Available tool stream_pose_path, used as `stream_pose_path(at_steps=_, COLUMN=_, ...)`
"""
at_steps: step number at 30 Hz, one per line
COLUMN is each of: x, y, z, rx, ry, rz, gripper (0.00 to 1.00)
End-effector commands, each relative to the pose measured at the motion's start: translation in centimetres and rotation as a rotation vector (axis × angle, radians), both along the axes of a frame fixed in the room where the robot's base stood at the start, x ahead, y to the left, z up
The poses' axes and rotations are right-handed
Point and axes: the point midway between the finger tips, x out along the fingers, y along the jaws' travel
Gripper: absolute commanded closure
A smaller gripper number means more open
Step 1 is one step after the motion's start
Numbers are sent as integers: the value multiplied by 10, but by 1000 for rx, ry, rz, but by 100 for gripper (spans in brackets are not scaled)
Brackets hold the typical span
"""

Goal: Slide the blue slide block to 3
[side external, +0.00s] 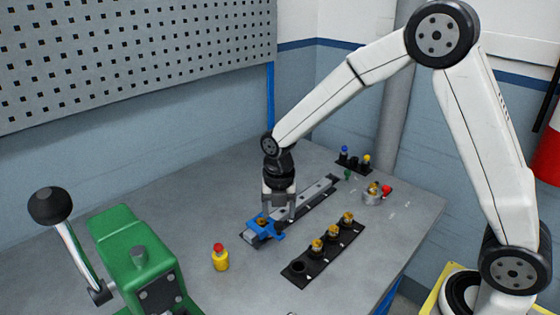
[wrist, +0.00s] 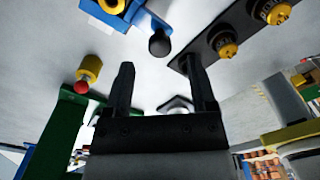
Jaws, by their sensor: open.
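The blue slide block (side external: 268,236) sits at the near end of a grey rail (side external: 318,190) on the table, with a brass-coloured part on it. It also shows at the top edge of the wrist view (wrist: 118,10), with a black round knob (wrist: 159,44) beside it. My gripper (side external: 279,212) points down, over or beside the block and rail. In the wrist view its two fingers (wrist: 158,82) stand wide apart with nothing between them. The knob lies beyond the fingertips, apart from them. I cannot make out any number marks along the rail.
A green machine with a lever (side external: 135,260) is at the near left. Small coloured parts (side external: 372,196) lie at the far right.

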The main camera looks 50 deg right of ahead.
Motion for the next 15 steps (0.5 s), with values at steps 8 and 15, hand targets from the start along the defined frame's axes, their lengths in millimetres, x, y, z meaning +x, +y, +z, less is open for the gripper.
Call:
stream_pose_path(at_steps=8, x=0, y=0, z=-28, rx=0, ry=0, rz=0, gripper=28)
stream_pose_path(at_steps=15, x=0, y=0, z=-34, rx=0, ry=0, rz=0, gripper=28)
